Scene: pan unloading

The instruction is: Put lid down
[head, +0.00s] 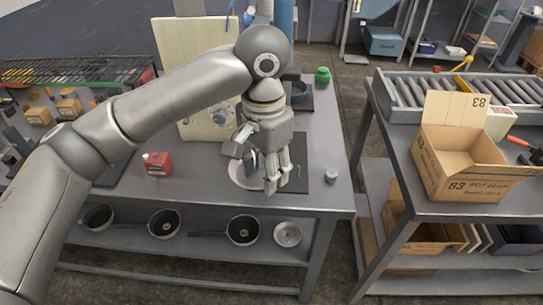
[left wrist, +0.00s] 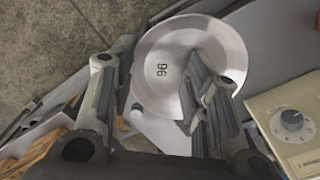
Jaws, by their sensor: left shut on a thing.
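My left gripper (head: 263,168) is over the front of the grey table, shut on the lid. The lid (head: 238,172) is a pale metal disc, mostly hidden behind my fingers in the head view. In the left wrist view the lid (left wrist: 165,48) shows as a round face with the number 96, and my left gripper (left wrist: 155,95) has a finger on each side of its lower part. The lid is over or beside a dark plate (head: 297,150); I cannot tell whether it touches it. My right gripper is not in view.
A beige panel with a knob (head: 193,60) stands behind. A red box (head: 157,164), a small grey cylinder (head: 330,176), a green jar (head: 322,76) and a dark pan (head: 299,92) are on the table. Several pans are on the lower shelf. An open carton (head: 440,165) stands right.

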